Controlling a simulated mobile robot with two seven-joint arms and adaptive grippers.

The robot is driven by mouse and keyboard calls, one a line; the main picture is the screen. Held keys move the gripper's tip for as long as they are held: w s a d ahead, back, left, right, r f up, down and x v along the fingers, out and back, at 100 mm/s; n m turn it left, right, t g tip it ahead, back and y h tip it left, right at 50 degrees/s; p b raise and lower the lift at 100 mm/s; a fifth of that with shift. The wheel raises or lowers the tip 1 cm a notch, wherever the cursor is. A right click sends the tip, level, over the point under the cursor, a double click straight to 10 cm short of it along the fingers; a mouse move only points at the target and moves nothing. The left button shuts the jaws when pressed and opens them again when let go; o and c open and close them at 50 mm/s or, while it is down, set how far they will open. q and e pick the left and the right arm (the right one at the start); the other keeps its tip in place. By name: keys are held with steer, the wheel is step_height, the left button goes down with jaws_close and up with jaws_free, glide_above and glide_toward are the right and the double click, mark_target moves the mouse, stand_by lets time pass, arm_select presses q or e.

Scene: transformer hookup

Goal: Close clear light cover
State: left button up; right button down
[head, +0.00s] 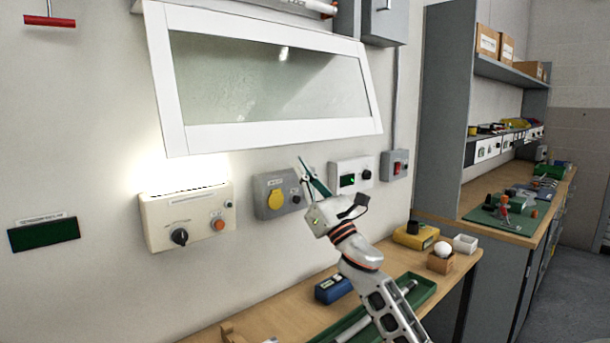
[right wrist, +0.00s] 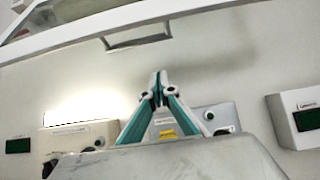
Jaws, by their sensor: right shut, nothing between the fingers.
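The clear light cover (head: 290,133) is a white-framed glazed panel on the wall. It stands tilted out from the wall at its lower edge, with light on the wall below its lower left. In the right wrist view, its frame (right wrist: 75,37) crosses the top, and a bracket-like grey piece (right wrist: 140,43) shows at its lower edge. My right gripper (head: 303,162) is shut and empty, pointing up, below the cover's lower edge in the head view. Its fingertips (right wrist: 158,82) meet in the wrist view, apart from the frame. My left gripper is not in view.
Below the cover are a cream control box (head: 188,216), a grey box with a yellow disc (head: 278,193) and a white box with a green display (head: 352,174). A wooden bench (head: 270,318) holds a green tray (head: 421,292) and small items. A shelf unit (head: 443,110) stands at right.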

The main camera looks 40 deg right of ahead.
arm_select(q)
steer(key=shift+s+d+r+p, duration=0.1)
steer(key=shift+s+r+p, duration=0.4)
steer(key=shift+p, duration=0.65)
arm_select(e)
steer(key=shift+y, duration=0.3)
steer(key=r, duration=0.5)
steer(key=shift+w+r, duration=0.1)
steer(key=shift+w, duration=0.1)
